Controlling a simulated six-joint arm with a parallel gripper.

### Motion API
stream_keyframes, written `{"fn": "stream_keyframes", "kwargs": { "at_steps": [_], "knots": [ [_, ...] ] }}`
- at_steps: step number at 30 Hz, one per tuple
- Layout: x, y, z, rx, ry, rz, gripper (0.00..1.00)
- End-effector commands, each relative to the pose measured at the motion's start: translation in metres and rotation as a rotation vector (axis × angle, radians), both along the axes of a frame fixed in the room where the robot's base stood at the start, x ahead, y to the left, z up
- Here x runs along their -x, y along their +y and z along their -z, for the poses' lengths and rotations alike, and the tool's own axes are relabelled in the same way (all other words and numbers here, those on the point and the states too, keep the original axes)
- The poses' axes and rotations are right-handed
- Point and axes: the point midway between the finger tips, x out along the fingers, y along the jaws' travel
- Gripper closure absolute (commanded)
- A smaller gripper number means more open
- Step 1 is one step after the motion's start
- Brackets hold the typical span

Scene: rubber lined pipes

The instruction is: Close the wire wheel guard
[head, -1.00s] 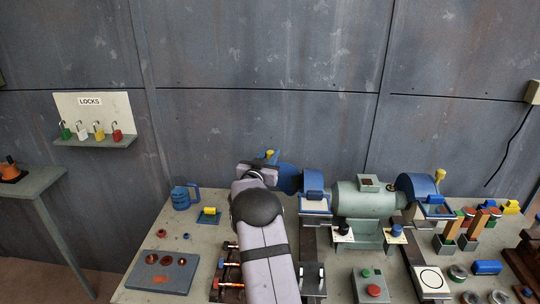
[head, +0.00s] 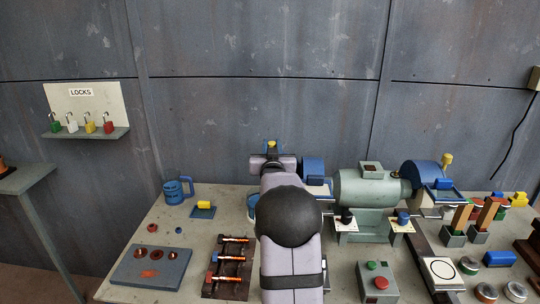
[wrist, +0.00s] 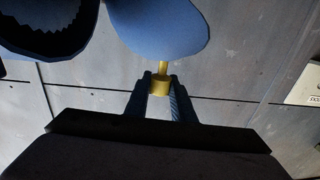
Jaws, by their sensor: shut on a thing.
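The blue guard plate (wrist: 158,25) has a yellow knob (wrist: 160,86) on a short stem. In the wrist view my gripper (wrist: 160,80) is shut on this knob, one finger on each side. The wheel housing (wrist: 45,25) is at the upper left, with a dark toothed edge inside; a narrow gap separates it from the plate. In the head view the yellow knob (head: 272,143) shows at my gripper (head: 271,148), just left of the blue housing (head: 313,167) on the grinder's left end. My arm hides most of the plate there.
The green grinder motor (head: 365,188) stands right of my arm. A blue mug (head: 178,190), a small blue tray with a yellow block (head: 203,205) and a rack of orange-handled tools (head: 230,265) are to the left. The grey wall (head: 250,100) rises close behind.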

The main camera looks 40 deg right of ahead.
Motion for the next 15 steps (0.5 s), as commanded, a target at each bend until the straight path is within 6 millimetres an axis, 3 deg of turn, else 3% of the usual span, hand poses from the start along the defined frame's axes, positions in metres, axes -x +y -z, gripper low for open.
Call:
{"fn": "stream_keyframes", "kwargs": {
  "at_steps": [15],
  "knots": [
    [0.0120, 0.0009, -0.0053, 0.008, -0.001, -0.077, 1.00]
  ]
}}
